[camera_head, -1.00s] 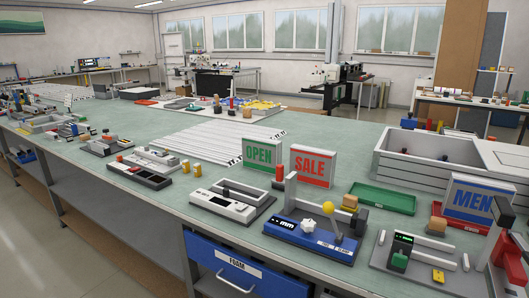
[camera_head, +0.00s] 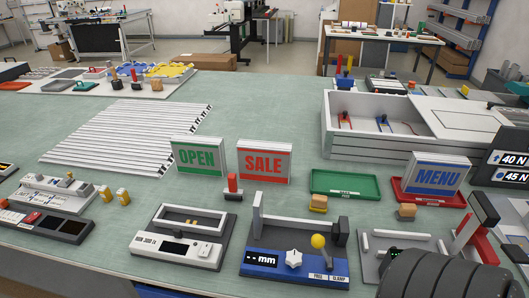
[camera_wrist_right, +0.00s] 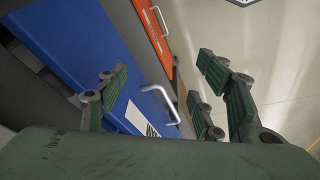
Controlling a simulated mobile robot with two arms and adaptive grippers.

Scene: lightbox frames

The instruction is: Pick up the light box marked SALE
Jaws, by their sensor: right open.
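The MENU light box (camera_head: 436,173), with blue letters, stands to the right in a red tray. My right gripper (camera_wrist_right: 165,95) shows in the right wrist view with its green-padded fingers apart and nothing between them. It is beside the bench's blue and orange drawer fronts, away from the light boxes. My left gripper is not in view.
A blue measuring device (camera_head: 295,262) and a grey one (camera_head: 180,245) stand in front of the signs. A red-topped stamp (camera_head: 233,186) is close before SALE. A green tray (camera_head: 345,184) lies to its right, and a large grey bin (camera_head: 370,140) stands behind.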

